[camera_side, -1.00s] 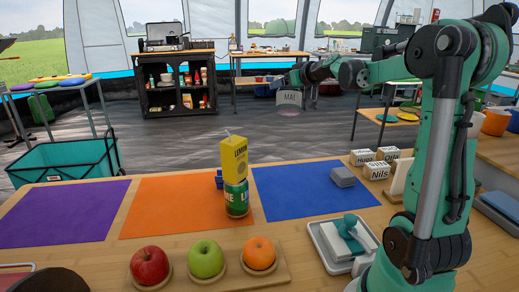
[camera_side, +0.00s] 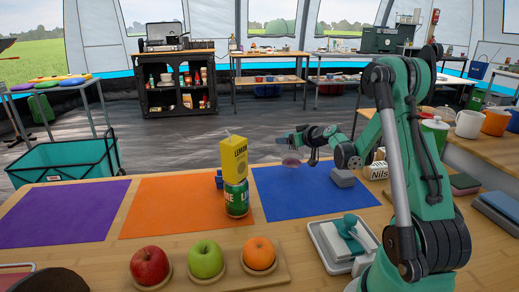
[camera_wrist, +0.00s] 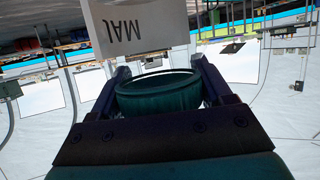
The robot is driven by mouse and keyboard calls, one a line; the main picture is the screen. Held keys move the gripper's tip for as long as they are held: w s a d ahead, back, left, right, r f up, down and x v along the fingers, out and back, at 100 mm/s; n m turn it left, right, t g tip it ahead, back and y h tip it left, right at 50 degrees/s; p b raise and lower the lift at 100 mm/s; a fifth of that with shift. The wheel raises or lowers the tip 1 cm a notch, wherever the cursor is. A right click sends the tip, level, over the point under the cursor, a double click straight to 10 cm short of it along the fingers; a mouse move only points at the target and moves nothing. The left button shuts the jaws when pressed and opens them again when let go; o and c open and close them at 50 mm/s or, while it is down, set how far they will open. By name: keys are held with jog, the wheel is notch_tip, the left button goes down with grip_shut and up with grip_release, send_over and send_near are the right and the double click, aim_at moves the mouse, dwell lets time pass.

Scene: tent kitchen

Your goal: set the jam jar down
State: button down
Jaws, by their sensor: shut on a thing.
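My gripper (camera_side: 300,139) reaches in from the right, level with the back of the blue mat (camera_side: 310,197). In the wrist view its fingers (camera_wrist: 160,68) are shut on the sides of a round, dark teal part with a pale rim, apparently the jam jar (camera_wrist: 158,95). A white face lettered JAM, upside down, shows just beyond it. In the side view a small purplish round part of the jar (camera_side: 291,162) hangs below the gripper near the mat's back edge. The arm hides the rest, and I cannot tell whether it touches anything.
A grey block (camera_side: 343,178) sits at the blue mat's back right. A fruit board (camera_side: 283,269) lies in front. The blue mat's middle is clear.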

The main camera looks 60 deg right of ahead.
aim_at(290, 149)
jog(key=shift+f, duration=1.85)
grip_release()
jog(key=shift+f, duration=0.1)
